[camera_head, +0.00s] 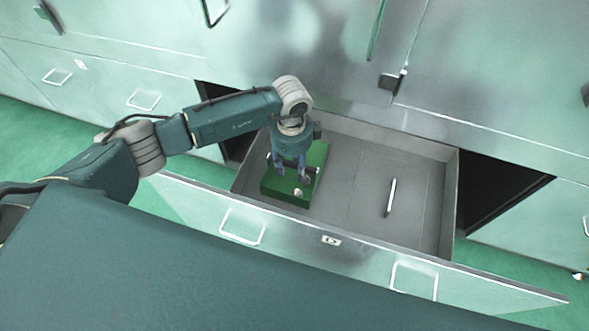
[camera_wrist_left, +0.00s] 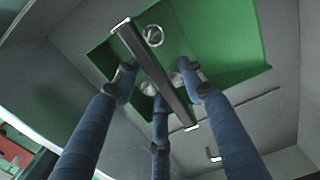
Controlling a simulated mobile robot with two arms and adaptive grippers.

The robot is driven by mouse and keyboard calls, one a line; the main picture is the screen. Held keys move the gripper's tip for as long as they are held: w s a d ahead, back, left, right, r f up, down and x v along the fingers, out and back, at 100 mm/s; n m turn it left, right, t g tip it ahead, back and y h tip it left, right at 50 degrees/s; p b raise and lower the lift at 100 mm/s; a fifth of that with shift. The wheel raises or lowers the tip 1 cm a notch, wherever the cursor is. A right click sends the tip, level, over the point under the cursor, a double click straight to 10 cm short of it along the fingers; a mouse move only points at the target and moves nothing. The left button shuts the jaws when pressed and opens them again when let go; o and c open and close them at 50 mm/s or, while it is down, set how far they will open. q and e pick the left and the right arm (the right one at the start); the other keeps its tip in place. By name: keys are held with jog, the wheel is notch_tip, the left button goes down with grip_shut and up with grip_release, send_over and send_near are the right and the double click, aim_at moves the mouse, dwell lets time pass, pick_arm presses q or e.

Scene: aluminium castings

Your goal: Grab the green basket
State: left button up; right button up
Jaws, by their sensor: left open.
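The green basket (camera_head: 273,187) sits in the left part of the open drawer in the head view. It looks shallow, with small whitish round items in it. My left gripper (camera_head: 291,172) is over the basket, pointing down, with its blue fingers spread. In the left wrist view the green basket (camera_wrist_left: 232,76) fills the upper middle, and the open left gripper (camera_wrist_left: 158,86) has its three fingertips in front of it. A dark bar with pale ends (camera_wrist_left: 165,90) crosses between the fingers; I cannot tell whether it belongs to the basket. Contact is not clear. My right gripper is not in view.
The grey drawer (camera_head: 365,215) is pulled out, with walls around the basket. A thin dark and white stick (camera_head: 390,197) lies in its right part, and the floor around the stick is bare. Pale green cabinet fronts (camera_head: 470,70) stand behind.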

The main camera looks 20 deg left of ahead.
pick_arm(q)
grip_shut()
jog(key=shift+w+r, duration=0.1)
jog(key=shift+r, duration=0.1)
dwell(0.4)
